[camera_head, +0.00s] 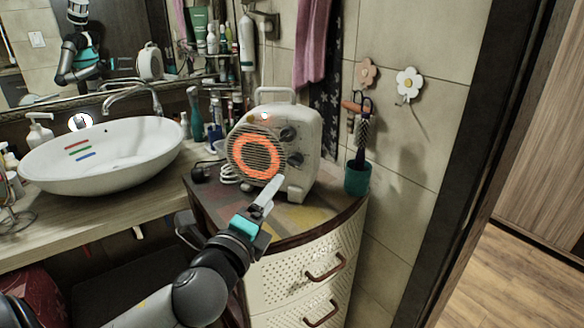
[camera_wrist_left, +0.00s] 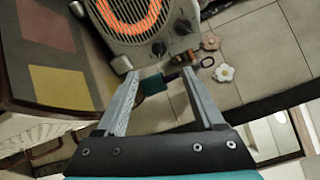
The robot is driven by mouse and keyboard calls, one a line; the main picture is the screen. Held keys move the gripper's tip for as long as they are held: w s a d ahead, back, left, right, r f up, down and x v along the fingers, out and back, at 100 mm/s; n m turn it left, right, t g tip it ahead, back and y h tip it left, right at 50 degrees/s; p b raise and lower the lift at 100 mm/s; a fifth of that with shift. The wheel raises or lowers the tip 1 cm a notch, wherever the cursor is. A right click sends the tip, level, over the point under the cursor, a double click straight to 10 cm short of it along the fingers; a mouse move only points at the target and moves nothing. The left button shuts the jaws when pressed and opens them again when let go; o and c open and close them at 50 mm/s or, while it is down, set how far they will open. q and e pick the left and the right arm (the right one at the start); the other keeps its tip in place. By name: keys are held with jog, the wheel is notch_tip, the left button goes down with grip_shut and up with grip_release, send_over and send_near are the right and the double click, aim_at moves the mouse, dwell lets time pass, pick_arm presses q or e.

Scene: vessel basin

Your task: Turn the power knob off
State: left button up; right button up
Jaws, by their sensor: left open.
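A cream fan heater (camera_head: 302,125) with a glowing orange ring stands on the cabinet top (camera_head: 325,212). Two dark knobs are on its front right of the grille, an upper knob (camera_head: 287,133) and a lower knob (camera_head: 296,159). Which one is the power knob I cannot tell. In the left wrist view the knobs (camera_wrist_left: 184,27) (camera_wrist_left: 159,47) lie beyond the fingertips. My left gripper (camera_head: 270,190) is in front of the heater's lower front, below the knobs. In the left wrist view its fingers (camera_wrist_left: 162,72) are apart, with nothing held. My right gripper is not in view.
A white basin (camera_head: 105,155) and several bottles are to the left. A cord (camera_head: 228,172) lies beside the heater. Flower hooks (camera_head: 409,83) are on the tiled wall.

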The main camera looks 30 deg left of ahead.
aim_at(293, 165)
pick_arm(q)
jog(key=x, duration=1.2)
jog(key=shift+w+b, duration=0.1)
jog(key=shift+b, duration=0.3)
grip_shut()
